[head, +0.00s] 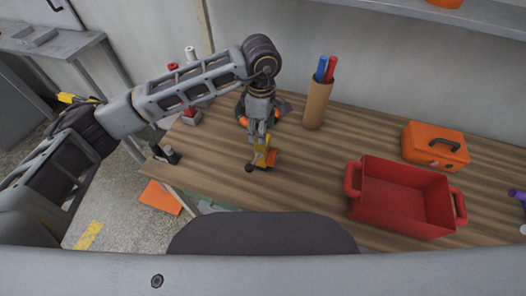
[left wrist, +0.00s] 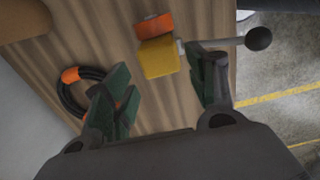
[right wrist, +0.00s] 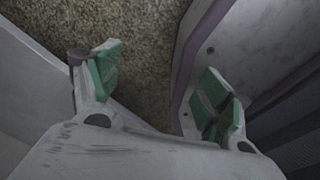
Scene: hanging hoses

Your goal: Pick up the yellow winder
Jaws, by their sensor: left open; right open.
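The yellow winder (head: 262,158) stands on the wooden table, left of the red bin. It has a yellow body, an orange part and a crank with a black knob. In the left wrist view the winder (left wrist: 159,57) lies between and ahead of the fingertips, with its knob reaching past the finger at right. My left gripper (head: 259,138) is open just above the winder, and its green-padded fingers (left wrist: 165,85) are apart with nothing between them. My right gripper (right wrist: 160,85) is open and empty over speckled floor beside a pale panel; it is not seen in the head view.
A coiled black hose with orange parts (left wrist: 75,92) lies close beside my left gripper. A brown cylinder (head: 317,104) holds red and blue sticks. A red bin (head: 402,199) and an orange toolbox (head: 436,147) stand at right. Bare table (head: 310,165) lies between winder and bin.

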